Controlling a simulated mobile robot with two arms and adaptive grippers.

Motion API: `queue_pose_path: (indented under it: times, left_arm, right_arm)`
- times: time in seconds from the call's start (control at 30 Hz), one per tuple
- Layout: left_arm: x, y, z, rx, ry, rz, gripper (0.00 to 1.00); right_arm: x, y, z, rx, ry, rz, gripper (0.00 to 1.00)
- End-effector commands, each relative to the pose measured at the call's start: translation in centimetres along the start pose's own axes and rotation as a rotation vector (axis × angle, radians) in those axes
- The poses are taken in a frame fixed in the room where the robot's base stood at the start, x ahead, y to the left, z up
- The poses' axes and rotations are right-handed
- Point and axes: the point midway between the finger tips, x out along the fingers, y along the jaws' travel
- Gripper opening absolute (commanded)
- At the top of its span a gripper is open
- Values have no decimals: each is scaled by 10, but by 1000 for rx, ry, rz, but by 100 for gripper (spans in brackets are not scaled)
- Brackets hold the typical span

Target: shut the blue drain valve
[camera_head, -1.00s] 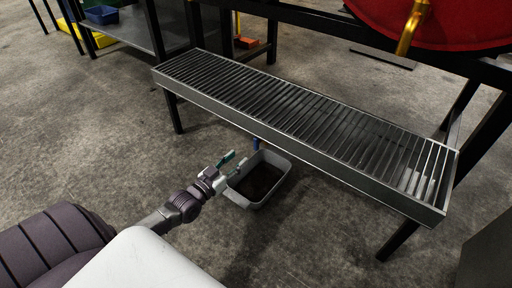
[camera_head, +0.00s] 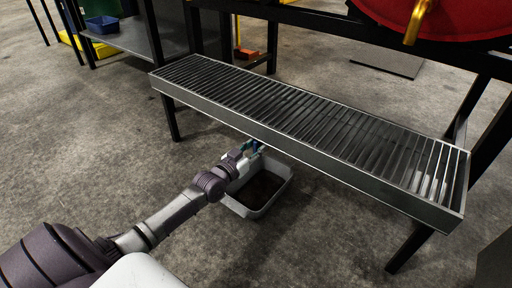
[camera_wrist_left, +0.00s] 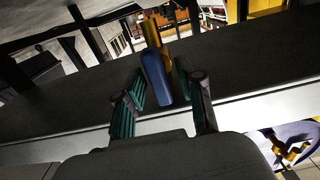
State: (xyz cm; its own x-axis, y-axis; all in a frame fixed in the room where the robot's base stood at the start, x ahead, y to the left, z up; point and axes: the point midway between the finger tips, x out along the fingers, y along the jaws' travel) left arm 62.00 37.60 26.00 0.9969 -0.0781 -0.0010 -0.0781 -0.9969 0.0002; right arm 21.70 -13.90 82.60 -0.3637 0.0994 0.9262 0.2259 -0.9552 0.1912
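The drain valve has a blue lever (camera_wrist_left: 156,78) and a brass-coloured body (camera_wrist_left: 151,31), seen in the left wrist view. In the head view it is under the front edge of the slatted tray, largely hidden by my gripper. My left gripper (camera_head: 254,147) is at the valve, just below that edge. In the left wrist view, its green-padded fingers (camera_wrist_left: 165,90) are spread, one on each side of the blue lever. The left finger is close to the lever; a gap shows on the right. My right gripper is not in view.
A grey pan (camera_head: 277,196) with dark contents sits on the floor below the valve. The long slatted metal tray (camera_head: 300,146) stands above on black legs. A red drum (camera_head: 450,18) is at the upper right. The concrete floor at left is clear.

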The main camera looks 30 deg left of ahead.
Motion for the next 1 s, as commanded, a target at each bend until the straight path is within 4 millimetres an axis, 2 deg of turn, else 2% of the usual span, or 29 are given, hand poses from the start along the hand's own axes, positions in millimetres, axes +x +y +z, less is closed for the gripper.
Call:
queue_pose_path:
  times: [0.03, 0.2, 0.57, 0.77, 1.0]
  left_arm:
    - [0, 0, 0, 0, 0, 0, 25]
    - [0, 0, 0, 0, 1, 0, 0]
    - [0, 0, -2, 28, 1, 0, 0]
    - [0, 1, -4, 119, 1, 0, 0]
    - [0, 2, -5, 317, 0, 1, 0]
  right_arm:
    - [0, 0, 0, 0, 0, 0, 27]
    - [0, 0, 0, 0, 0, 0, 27]
    - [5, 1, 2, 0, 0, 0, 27]
    - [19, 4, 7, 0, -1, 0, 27]
    - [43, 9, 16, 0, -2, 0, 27]
